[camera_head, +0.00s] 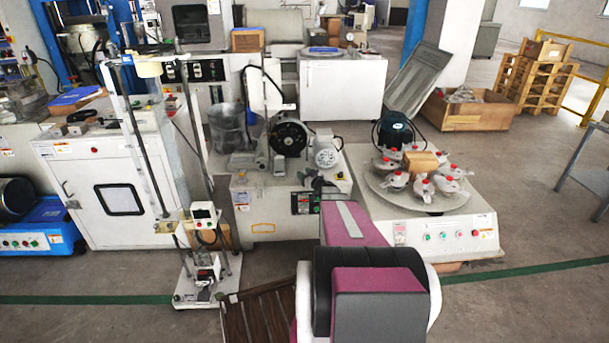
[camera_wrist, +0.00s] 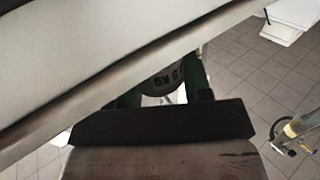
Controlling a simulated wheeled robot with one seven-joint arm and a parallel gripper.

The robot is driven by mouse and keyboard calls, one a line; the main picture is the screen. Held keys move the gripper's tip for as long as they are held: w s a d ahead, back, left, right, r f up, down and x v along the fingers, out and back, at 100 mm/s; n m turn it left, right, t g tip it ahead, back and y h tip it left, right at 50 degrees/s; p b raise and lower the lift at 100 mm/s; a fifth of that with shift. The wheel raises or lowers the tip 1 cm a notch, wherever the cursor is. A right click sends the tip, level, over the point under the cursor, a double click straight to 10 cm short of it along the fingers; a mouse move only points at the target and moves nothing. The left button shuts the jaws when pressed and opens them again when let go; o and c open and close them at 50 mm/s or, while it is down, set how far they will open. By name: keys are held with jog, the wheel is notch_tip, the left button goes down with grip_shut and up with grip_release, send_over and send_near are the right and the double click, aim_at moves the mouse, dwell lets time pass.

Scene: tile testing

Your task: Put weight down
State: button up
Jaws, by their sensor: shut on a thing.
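A round, pale weight (camera_wrist: 163,83) with dark "KG" lettering shows in the middle of the wrist view. My gripper (camera_wrist: 168,90) is shut on it, with a dark green finger on each side. The digit before the lettering is hard to read. A large grey surface close to the camera covers the top of the wrist view and hides the weight's upper part. In the head view my purple and grey arm reaches forward from the bottom, and my gripper (camera_head: 320,186) is small and dark at its far end. I cannot make out the weight there.
A white machine with a round table (camera_head: 374,183) carrying several red-topped clamps stands right of my arm. A machine with a dark wheel (camera_head: 289,139) stands behind my gripper. A tall test stand (camera_head: 205,290) is at left. Tiled floor (camera_wrist: 265,75) shows in the wrist view.

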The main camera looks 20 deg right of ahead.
jog(key=o, duration=1.2)
jog(key=shift+o, duration=0.2)
jog(key=shift+r, duration=0.1)
jog(key=shift+s+r, duration=0.1)
jog(key=shift+s, duration=0.15)
jog(key=v, duration=1.1)
jog(key=s+a+r+g+y, duration=0.1)
jog(key=s+a+g, duration=0.25)
jog(key=a, duration=0.35)
jog(key=s+a+r+n+g+y, duration=0.15)
jog(key=a+g, duration=0.25)
jog(key=a, duration=0.4)
jog(key=s+a+g+y, duration=0.1)
jog(key=s+a+g, duration=0.25)
jog(key=a, duration=0.35)
jog(key=s+a+r+m+g+h, duration=0.1)
jog(key=s+a+m+g+h, duration=0.1)
jog(key=s, duration=0.5)
jog(key=s+a+r+m+g+h, duration=0.2)
jog(key=s+a+m+g+h, duration=0.1)
jog(key=s+h, duration=0.4)
jog(key=shift+s+g, duration=0.25)
jog(key=shift+g, duration=0.35)
